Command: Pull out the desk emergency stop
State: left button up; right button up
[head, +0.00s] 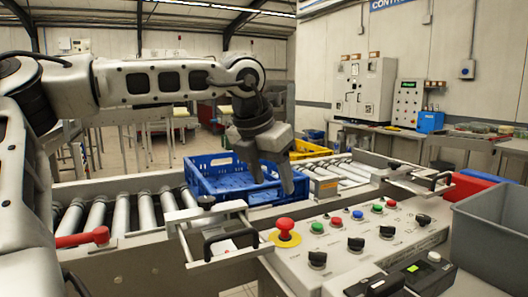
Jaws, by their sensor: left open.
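The desk emergency stop (285,231) is a red mushroom button on a yellow disc at the left end of the sloped grey control desk (340,262). My left gripper (272,181) is open, with its fingers pointing down. In the picture it shows above the emergency stop, in front of the blue crate; it is apart from the button. Nothing shows between its fingers. My right gripper is not in view.
A blue crate (208,183) stands on the roller conveyor (118,212) behind the desk. Green, red and blue buttons and black knobs fill the desk right of the stop. Black handles (231,240) stand left of it. A grey bin (490,238) is at the right.

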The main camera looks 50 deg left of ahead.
pick_arm(q)
jog(key=v, duration=0.5)
jog(key=shift+s+r, duration=0.1)
jog(key=shift+r, duration=0.25)
dwell(0.3)
